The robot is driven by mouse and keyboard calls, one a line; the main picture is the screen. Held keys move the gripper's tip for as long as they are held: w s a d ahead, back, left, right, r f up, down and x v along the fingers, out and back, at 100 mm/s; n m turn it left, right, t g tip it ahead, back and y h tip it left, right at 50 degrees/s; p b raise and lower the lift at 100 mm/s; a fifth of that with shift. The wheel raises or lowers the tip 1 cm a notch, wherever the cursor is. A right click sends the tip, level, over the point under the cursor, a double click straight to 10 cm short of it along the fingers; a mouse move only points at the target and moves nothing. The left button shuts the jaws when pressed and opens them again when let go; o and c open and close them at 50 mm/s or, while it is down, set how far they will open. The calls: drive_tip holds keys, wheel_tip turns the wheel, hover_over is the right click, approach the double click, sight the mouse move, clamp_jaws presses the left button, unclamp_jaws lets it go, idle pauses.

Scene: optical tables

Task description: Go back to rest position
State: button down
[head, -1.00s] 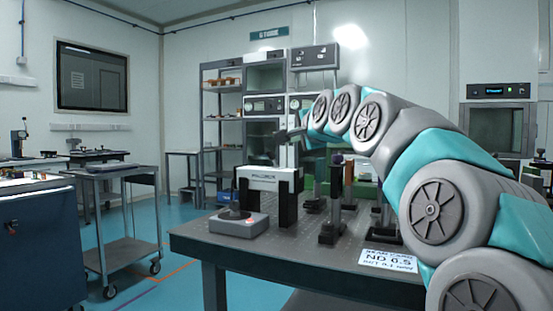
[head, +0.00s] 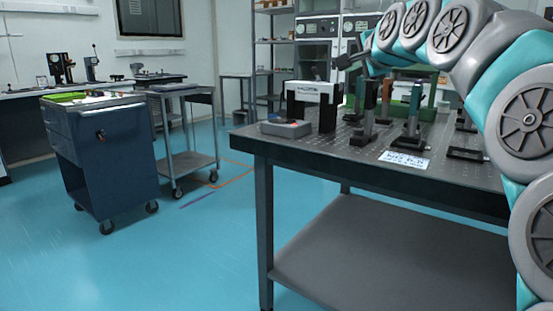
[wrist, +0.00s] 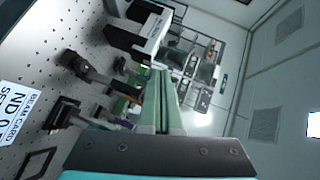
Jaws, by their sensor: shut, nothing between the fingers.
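My arm reaches in from the right of the head view, arched over the optical table (head: 300,150). My gripper (head: 348,61) is at its far end, small and dark in that view, above the table's equipment. In the wrist view my gripper (wrist: 161,74) shows two long pale green fingers pressed together, with nothing between them. They are in the air, apart from the table, which appears tilted at the left.
The table holds a white-and-black device (head: 313,92), a grey control box (head: 286,128), several dark posts (head: 369,115) and a label card (head: 404,160). A blue cabinet (head: 115,150) and a grey cart (head: 190,160) stand left. The floor between (head: 190,250) is clear.

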drive_tip(key=s+a+f+n+g, duration=0.25)
drive_tip(key=s+f, duration=0.25)
drive_tip(key=f, duration=0.4)
drive_tip(key=s+a+f+n+g, duration=0.1)
drive_tip(key=s+f+n+g, duration=0.2)
drive_tip(key=s+f, duration=0.45)
drive_tip(key=s+a+f+n+g, duration=0.2)
drive_tip(key=s+f+g, duration=0.15)
drive_tip(key=f, duration=0.75)
drive_tip(key=s+d+f+n+g, duration=0.1)
drive_tip(key=s+f+n+g, duration=0.1)
drive_tip(key=s+f, duration=0.5)
drive_tip(key=s+d+f+n+g+h, duration=0.1)
drive_tip(key=s+f, duration=0.5)
drive_tip(key=s, duration=0.7)
drive_tip(key=s+d+f+n+g+h, duration=0.1)
drive_tip(key=s+d+f+n+g, duration=0.1)
drive_tip(key=s+f, duration=0.5)
drive_tip(key=s+n+g, duration=0.1)
drive_tip(key=s+g, duration=0.1)
drive_tip(key=s, duration=0.2)
drive_tip(key=shift+f+g, duration=0.3)
drive_tip(key=shift+g, duration=0.1)
drive_tip(key=c, duration=1.6)
unclamp_jaws()
